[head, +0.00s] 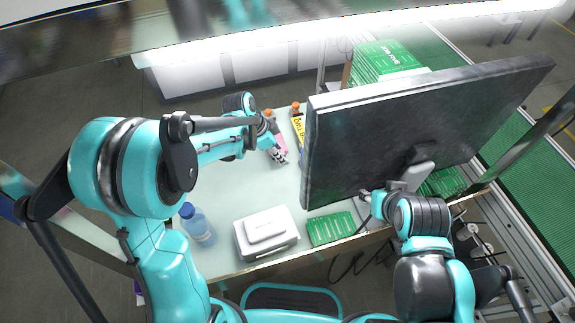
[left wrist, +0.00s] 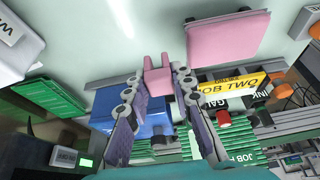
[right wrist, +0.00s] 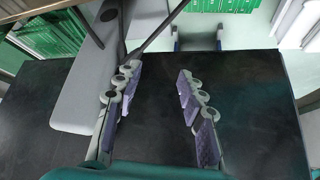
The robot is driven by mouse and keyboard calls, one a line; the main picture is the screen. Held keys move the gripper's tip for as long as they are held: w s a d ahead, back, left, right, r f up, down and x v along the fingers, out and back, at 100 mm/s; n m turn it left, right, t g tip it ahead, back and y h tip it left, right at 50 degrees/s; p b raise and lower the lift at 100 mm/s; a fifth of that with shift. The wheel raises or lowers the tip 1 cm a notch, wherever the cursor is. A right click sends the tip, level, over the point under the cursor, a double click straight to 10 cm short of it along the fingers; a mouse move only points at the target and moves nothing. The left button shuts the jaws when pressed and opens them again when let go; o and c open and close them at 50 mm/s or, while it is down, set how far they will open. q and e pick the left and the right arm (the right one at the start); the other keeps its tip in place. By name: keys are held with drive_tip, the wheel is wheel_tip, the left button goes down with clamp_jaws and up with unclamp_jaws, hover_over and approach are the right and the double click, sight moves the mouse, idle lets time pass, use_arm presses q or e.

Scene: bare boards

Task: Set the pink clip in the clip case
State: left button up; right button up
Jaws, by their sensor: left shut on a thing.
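The pink clip (left wrist: 158,76) sits between the fingertips of my left gripper (left wrist: 156,82), which is shut on it. In the head view my left gripper (head: 278,155) is over the pale tabletop, left of the big black screen. A flat pink block (left wrist: 228,42) is close by in the left wrist view, apart from the clip. A blue box (left wrist: 143,122) is partly hidden behind the left fingers; I cannot tell whether it is the clip case. My right gripper (right wrist: 155,85) is open and empty, by the screen's stand; it also shows in the head view (head: 366,196).
The black screen (head: 420,125) stands across the table's right side. A white box (head: 266,232), a blue bottle (head: 197,225) and a green board (head: 331,228) are along the near edge. A yellow-labelled item (left wrist: 232,84) is beyond the left gripper. The table's middle is clear.

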sight(284, 169)
use_arm(q)
wheel_tip(284, 169, down, 6)
drive_tip(key=shift+r+b, duration=0.1)
drive_tip(key=shift+b, duration=0.8)
drive_tip(key=shift+f, duration=0.2)
drive_tip(key=o, duration=0.5)
drive_tip(key=shift+r, duration=0.1)
